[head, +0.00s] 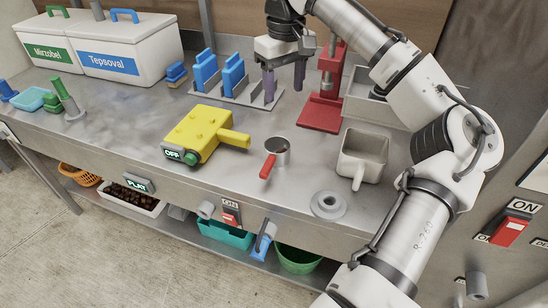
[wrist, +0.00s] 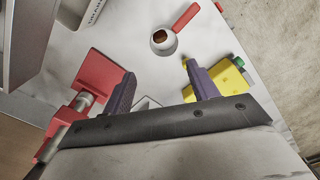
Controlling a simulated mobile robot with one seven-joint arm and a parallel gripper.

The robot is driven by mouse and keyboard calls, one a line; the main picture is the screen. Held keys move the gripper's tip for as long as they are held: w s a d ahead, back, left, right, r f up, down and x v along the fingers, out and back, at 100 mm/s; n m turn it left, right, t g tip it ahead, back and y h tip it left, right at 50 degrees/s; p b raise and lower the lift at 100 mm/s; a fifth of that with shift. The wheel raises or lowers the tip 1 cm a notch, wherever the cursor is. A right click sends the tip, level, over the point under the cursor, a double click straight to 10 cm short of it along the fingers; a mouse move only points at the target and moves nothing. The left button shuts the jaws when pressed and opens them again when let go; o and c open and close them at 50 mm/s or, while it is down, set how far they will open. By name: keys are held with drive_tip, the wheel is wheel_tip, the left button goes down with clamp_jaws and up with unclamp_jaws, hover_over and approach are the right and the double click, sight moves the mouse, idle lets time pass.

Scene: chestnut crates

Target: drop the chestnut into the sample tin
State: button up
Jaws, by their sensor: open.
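A small round metal tin with a red handle (head: 280,158) stands on the bench, right of the yellow box; it also shows in the wrist view (wrist: 166,49). A brown, rounded thing that looks like the chestnut (wrist: 160,36) lies inside this tin. From the head view the tin's inside is hard to make out. My gripper (head: 284,91) is open and empty, above the bench behind the tin. Its two purple fingers show apart in the wrist view (wrist: 158,72), with the tin beyond them and nothing between them.
The yellow box (head: 195,128) with its green OFF button is left of the tin. A red press (head: 318,112) and a beige handled container (head: 348,163) stand to the right. A blue-block rack (head: 205,92) is behind. A crate of chestnuts (head: 135,197) sits on the lower shelf.

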wheel_tip(320, 180, up, 4)
drive_tip(key=shift+r, duration=0.1)
idle(0.4)
